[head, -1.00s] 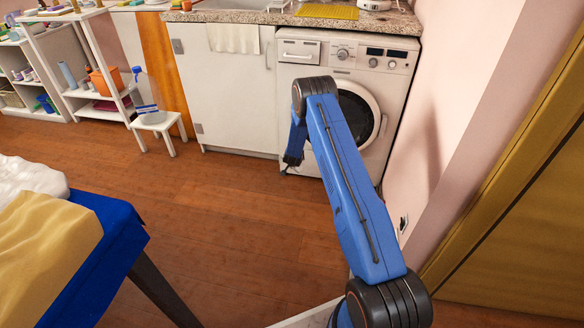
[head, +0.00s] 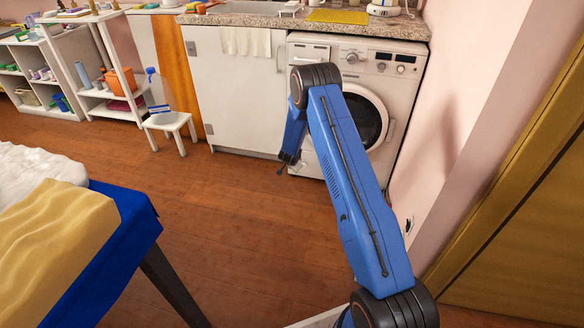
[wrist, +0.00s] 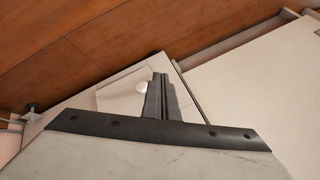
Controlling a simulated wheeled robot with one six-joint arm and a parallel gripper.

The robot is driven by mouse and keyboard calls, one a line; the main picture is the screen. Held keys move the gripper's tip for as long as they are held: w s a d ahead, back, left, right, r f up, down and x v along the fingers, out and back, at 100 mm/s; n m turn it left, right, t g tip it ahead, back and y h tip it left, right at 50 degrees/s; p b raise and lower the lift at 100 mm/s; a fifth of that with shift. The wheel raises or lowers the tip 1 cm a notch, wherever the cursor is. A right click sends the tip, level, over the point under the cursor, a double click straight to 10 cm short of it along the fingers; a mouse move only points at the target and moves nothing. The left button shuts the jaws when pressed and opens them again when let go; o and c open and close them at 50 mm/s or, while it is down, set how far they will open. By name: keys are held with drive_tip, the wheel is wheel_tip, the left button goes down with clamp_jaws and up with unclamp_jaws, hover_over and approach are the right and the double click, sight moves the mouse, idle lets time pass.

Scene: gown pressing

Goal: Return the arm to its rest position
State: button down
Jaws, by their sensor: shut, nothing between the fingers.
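My blue arm rises from the bottom right of the head view and bends at its upper joint in front of the washing machine (head: 392,62). Its forearm hangs down on the left of that joint. My gripper shows small and dark at its lower end (head: 284,166), over the floor. In the wrist view my gripper (wrist: 159,78) has its two fingers together with nothing between them.
A bed or board with a blue cover (head: 118,235) and yellow cloth (head: 55,240) stands at the lower left. A white stool (head: 168,122) holds a clear bottle (head: 158,90). A pink wall (head: 460,110) and a yellow-brown door (head: 530,230) are at right. Wooden floor (head: 240,230) is clear between.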

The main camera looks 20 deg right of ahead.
drive_tip(key=s+a+r+n+y, duration=0.1)
drive_tip(key=s+a+r, duration=0.1)
drive_tip(key=r, duration=0.6)
drive_tip(key=s+a+r+n, duration=0.1)
drive_tip(key=s+a+r, duration=0.1)
drive_tip(key=r, duration=0.6)
drive_tip(key=s+a+r+n+y, duration=0.1)
drive_tip(key=s+a+r, duration=0.1)
drive_tip(key=r, duration=0.6)
drive_tip(key=s+a+r+n+y, duration=0.1)
drive_tip(key=s+a+r+n, duration=0.1)
drive_tip(key=s+r, duration=0.65)
drive_tip(key=s+a+r+n+y, duration=0.1)
drive_tip(key=s+a+r+n, duration=0.1)
drive_tip(key=s+r, duration=0.65)
drive_tip(key=s+r+n+g, duration=0.1)
drive_tip(key=s+r+n, duration=0.1)
drive_tip(key=s+r, duration=0.6)
drive_tip(key=s+r+n, duration=0.1)
drive_tip(key=s+r, duration=0.2)
drive_tip(key=s, duration=0.8)
drive_tip(key=s+d+n+g+h, duration=0.1)
drive_tip(key=s+n, duration=0.1)
drive_tip(key=s, duration=2.3)
drive_tip(key=shift+d+f+n+h, duration=0.25)
drive_tip(key=shift+d+n+h, duration=0.05)
drive_tip(key=shift+d+n, duration=0.1)
